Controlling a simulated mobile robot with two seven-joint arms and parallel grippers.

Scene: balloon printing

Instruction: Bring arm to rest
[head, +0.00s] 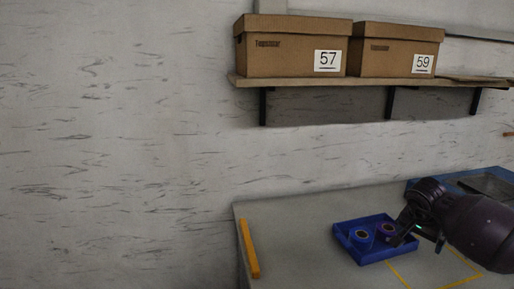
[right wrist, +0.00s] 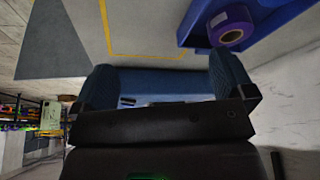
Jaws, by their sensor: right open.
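My right gripper (head: 416,226) comes in from the right in the head view, beside the right edge of a blue tray on the table. In the right wrist view my right gripper (right wrist: 168,75) has its two fingers wide apart with nothing between them. The blue tray (head: 350,245) holds a blue roll (head: 360,235) and a purple roll (head: 386,231). In the right wrist view a purple roll (right wrist: 231,25) sits in the blue tray (right wrist: 265,28), apart from the fingers. My left gripper is in neither view.
The table (head: 300,225) has a yellow strip (head: 249,248) at its left edge and yellow lines (head: 398,275) at the front. Two cardboard boxes (head: 280,55) (head: 390,60) stand on a wall shelf (head: 300,81).

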